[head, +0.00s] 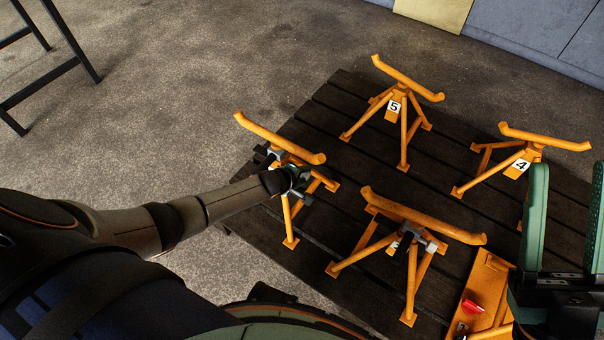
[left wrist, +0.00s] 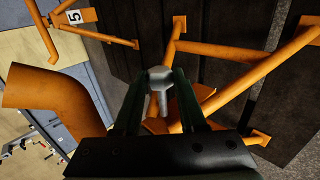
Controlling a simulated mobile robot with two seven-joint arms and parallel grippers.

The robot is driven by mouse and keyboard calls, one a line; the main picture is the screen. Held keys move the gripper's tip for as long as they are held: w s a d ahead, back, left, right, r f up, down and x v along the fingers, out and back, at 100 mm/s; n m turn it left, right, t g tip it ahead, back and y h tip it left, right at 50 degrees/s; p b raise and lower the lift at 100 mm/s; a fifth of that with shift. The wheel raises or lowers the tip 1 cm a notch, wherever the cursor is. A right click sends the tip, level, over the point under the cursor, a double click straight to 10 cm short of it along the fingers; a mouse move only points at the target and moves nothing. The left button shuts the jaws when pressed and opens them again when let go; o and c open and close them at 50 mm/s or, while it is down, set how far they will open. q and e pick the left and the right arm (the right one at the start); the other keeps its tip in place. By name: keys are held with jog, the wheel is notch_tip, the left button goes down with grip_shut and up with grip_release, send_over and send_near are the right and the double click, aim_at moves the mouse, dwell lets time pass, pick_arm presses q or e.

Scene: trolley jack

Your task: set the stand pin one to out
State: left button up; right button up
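The left orange stand (head: 290,215) is upright at the left edge of the slatted platform; its number is hidden. My left gripper (head: 297,176) is at this stand, just below its top bar. In the left wrist view, the gripper's two dark fingers (left wrist: 160,92) are on either side of a grey pin (left wrist: 160,82) and appear to touch its head. The pin lies in front of the stand's orange legs (left wrist: 235,75); how deep it sits is hidden. My right gripper (head: 567,215) is open and empty at the right edge of the head view.
Stands labelled 5 (head: 394,105) and 4 (head: 521,165) are behind, and another stand (head: 410,222) is at the front middle, on the dark slatted platform (head: 340,115). An orange thing with a red knob (head: 472,306) lies near my right gripper. Open floor (head: 180,90) is on the left.

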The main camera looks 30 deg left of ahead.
pick_arm(q)
jog(key=o, duration=0.4)
jog(key=shift+d, duration=0.15)
pick_arm(e)
notch_tip(320, 180, up, 5)
jog(key=n+p, duration=0.1)
jog(key=p, duration=0.4)
pick_arm(q)
jog(key=shift+p+v, duration=1.55)
jog(key=shift+v, duration=4.7)
pick_arm(e)
jog(key=w+d+f+m+g+h, duration=0.1)
jog(key=w+f+m+g+h, duration=0.1)
jog(key=f, duration=0.8)
jog(key=w+d+f+m+g+h, duration=0.1)
jog(key=w+f+m+g+h, duration=0.2)
jog(key=f+m+h, duration=0.3)
jog(key=shift+w+f+m+g+h, duration=0.3)
jog(key=shift+w+f+h, duration=0.7)
jog(key=shift+f, duration=1.55)
jog(key=shift+s, duration=0.1)
